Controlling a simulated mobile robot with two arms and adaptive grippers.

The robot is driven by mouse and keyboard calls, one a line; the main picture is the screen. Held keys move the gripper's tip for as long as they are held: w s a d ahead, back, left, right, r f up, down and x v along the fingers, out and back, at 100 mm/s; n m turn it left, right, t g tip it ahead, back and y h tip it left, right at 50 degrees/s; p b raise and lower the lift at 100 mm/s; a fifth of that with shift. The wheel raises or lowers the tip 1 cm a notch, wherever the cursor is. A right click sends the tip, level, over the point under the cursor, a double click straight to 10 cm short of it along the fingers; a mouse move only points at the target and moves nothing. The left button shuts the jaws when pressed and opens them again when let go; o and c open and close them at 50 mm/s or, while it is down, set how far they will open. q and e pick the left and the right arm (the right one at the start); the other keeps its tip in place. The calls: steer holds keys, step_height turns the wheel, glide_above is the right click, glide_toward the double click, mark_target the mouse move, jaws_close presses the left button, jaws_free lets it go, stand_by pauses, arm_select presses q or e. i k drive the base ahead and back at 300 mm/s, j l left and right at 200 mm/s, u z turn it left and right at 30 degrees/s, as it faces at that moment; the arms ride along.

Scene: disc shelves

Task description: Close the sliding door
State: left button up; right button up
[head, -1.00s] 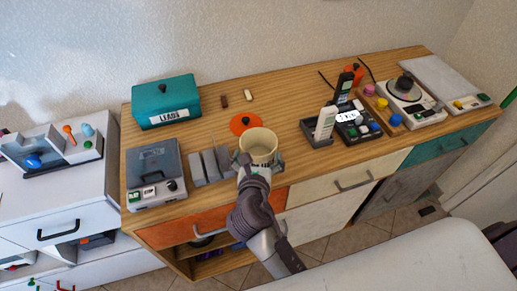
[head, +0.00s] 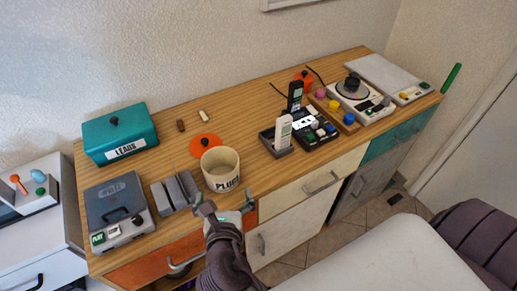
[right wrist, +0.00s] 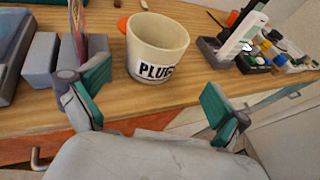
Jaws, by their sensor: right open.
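The sideboard (head: 262,110) has an orange front panel (head: 150,262) at left and a pale lower panel (head: 285,235) with a handle beside an open compartment. I cannot tell for sure which panel is the sliding door. My right gripper (head: 228,207) is open and empty at the sideboard's front edge, just in front of a cream pot (head: 221,170) labelled for plugs. In the right wrist view its two fingers (right wrist: 155,104) stand apart, with the pot (right wrist: 157,45) beyond them, upright on the top. My left gripper is not in view.
A teal box (head: 120,132), a grey-lidded device (head: 118,208) and grey blocks (head: 175,191) stand at the left of the top. Phones, a tray of knobs and a turntable (head: 353,90) stand at right. A white unit (head: 40,235) adjoins at left.

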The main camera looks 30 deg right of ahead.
mark_target(267, 241)
steer(key=z, duration=1.4)
